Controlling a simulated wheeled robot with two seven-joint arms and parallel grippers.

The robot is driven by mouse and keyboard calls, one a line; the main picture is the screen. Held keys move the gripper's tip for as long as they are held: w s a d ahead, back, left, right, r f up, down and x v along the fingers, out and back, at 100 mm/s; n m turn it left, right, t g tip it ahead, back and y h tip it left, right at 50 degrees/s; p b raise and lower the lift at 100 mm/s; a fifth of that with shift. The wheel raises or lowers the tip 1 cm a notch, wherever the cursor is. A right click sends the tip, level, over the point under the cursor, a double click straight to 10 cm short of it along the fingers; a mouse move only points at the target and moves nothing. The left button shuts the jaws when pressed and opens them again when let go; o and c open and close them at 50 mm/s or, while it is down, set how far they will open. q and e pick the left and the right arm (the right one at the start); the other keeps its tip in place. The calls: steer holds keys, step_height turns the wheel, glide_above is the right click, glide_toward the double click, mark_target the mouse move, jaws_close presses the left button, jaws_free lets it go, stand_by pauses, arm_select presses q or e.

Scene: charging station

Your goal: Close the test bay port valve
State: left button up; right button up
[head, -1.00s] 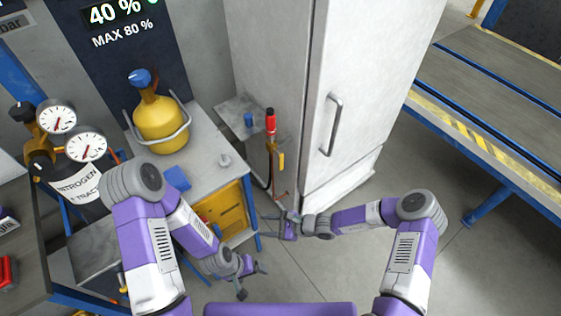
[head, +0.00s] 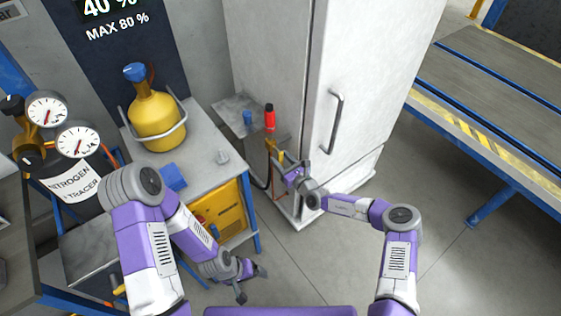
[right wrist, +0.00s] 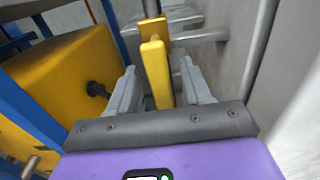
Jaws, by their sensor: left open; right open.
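The port valve shows a yellow lever handle (head: 271,145) on a brass-coloured fitting below a red cap (head: 269,117), beside the tall white cabinet. In the right wrist view the yellow handle (right wrist: 157,72) points towards me, between the two grey fingers. My right gripper (head: 291,164) is open at the valve, with its fingers on either side of the handle and gaps showing; it also shows in the right wrist view (right wrist: 160,85). My left gripper (head: 250,277) is open and empty, low in front of the bench. The fingers partly hide the valve in the head view.
The white cabinet (head: 275,60) stands close to the right gripper. A bench (head: 198,163) holds a yellow cylinder (head: 155,120). A yellow box (head: 222,215) sits under it. Gauges (head: 78,140) stand left. The floor (head: 330,260) in front is clear.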

steer(key=shift+w+a, duration=0.2)
steer(key=shift+w, duration=0.05)
jaws_close()
stand_by(0.3)
